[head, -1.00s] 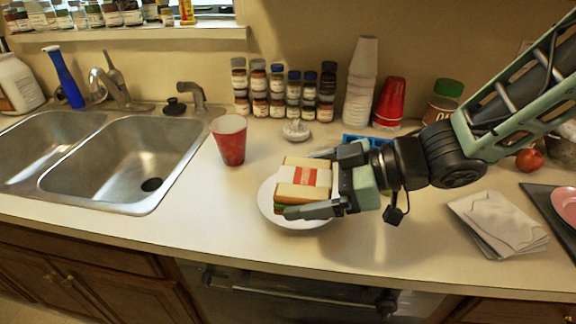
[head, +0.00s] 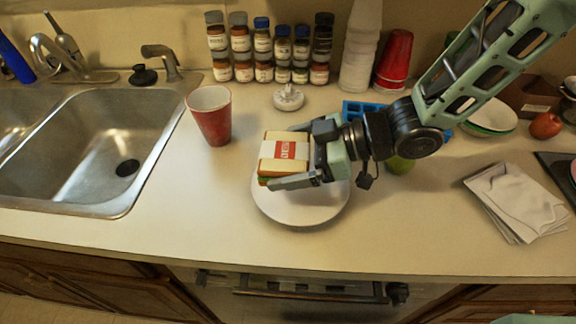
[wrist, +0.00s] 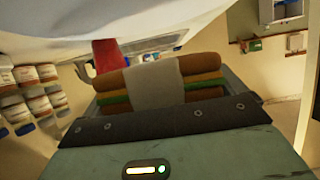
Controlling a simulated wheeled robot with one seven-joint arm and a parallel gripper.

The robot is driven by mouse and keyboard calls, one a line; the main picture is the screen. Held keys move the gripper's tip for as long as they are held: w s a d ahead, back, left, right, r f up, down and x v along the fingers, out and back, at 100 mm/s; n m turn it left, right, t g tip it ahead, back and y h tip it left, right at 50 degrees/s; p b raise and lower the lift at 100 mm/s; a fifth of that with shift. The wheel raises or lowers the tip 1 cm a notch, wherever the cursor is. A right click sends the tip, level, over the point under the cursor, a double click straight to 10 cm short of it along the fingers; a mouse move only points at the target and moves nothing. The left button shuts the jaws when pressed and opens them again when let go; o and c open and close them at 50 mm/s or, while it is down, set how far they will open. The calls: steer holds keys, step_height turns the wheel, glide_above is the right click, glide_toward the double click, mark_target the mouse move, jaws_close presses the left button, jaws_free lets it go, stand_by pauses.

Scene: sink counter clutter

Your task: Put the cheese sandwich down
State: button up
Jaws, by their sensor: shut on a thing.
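The cheese sandwich (head: 284,150) has a pale wrap with a red label around its middle, with green filling at its lower edge. My gripper (head: 292,156) is shut on it from the right, one finger on the far side and one on the near side. The sandwich is over the far left part of a round white plate (head: 300,212); I cannot tell whether it touches the plate. In the wrist view the sandwich (wrist: 205,75) fills the middle, with layers and wrap showing.
A red cup (head: 212,122) stands left of the plate, near the sink (head: 100,150). Spice jars (head: 262,52) and a white stone-like object (head: 288,98) are behind. Papers (head: 515,200) lie to the right. The counter in front of the plate is clear.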

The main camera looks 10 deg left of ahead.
steer(key=shift+f, duration=1.45)
steer(key=shift+f+b, duration=0.4)
steer(key=shift+f, duration=0.25)
